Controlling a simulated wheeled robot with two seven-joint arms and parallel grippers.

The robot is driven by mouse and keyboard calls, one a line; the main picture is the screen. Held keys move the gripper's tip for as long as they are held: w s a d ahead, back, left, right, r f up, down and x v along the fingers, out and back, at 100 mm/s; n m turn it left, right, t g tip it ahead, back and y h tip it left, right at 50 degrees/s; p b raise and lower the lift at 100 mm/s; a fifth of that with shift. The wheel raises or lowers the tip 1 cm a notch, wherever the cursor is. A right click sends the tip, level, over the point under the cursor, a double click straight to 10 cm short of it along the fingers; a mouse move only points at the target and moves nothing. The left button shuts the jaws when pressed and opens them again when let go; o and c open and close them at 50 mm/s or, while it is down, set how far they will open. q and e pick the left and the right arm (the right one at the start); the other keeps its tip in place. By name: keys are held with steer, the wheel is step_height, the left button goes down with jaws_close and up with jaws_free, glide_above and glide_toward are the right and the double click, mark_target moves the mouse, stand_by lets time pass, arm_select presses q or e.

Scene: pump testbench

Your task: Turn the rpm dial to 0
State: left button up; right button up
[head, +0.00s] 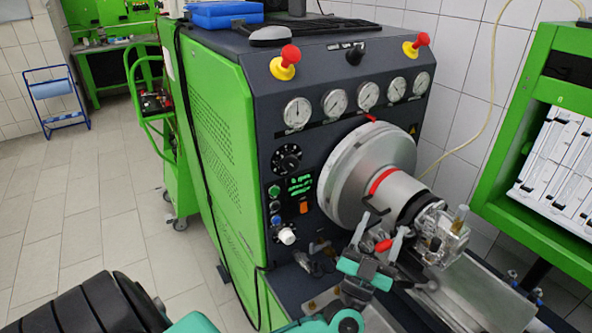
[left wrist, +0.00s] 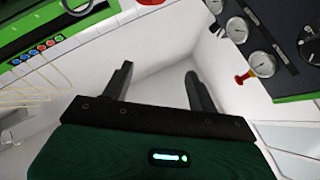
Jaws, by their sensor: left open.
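A black round dial (head: 288,159) with a white scale sits on the dark front panel of the green test bench, below the gauges; I take it as the rpm dial, though its label and setting are too small to read. Part of what looks like this dial shows at the right edge of the left wrist view (left wrist: 312,47). A smaller white knob (head: 286,236) sits lower on the panel. My left gripper (head: 381,224) is open and empty, right of and below the dial, apart from it. Its fingers (left wrist: 158,72) also show in the left wrist view. My right gripper is out of view.
A large grey disc (head: 352,178) with a pump assembly (head: 437,232) stands out right of the dial. Red-topped yellow buttons (head: 285,62) and several gauges (head: 335,102) sit above. A green display and small buttons (head: 275,206) lie below the dial. A green cabinet (head: 485,190) stands right.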

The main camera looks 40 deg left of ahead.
arm_select(q)
steer(key=a+r+n+g+y, duration=0.1)
steer(key=a+n+g+y, duration=0.7)
steer(key=n+y, duration=0.5)
steer(key=n+g+y, duration=0.2)
steer(key=g+y, duration=0.3)
steer(key=g, duration=0.6)
glide_toward(294, 169)
steer(key=p+x, duration=0.5)
steer(key=x, duration=0.3)
steer(key=shift+a+r, duration=0.15)
steer(key=shift+r, duration=0.15)
steer(key=shift+w+a+r+h+p, duration=0.15)
steer(key=shift+a+h+p, duration=0.2)
steer(key=shift+a, duration=0.3)
steer(key=shift+c, duration=0.5)
steer(key=c, duration=0.9)
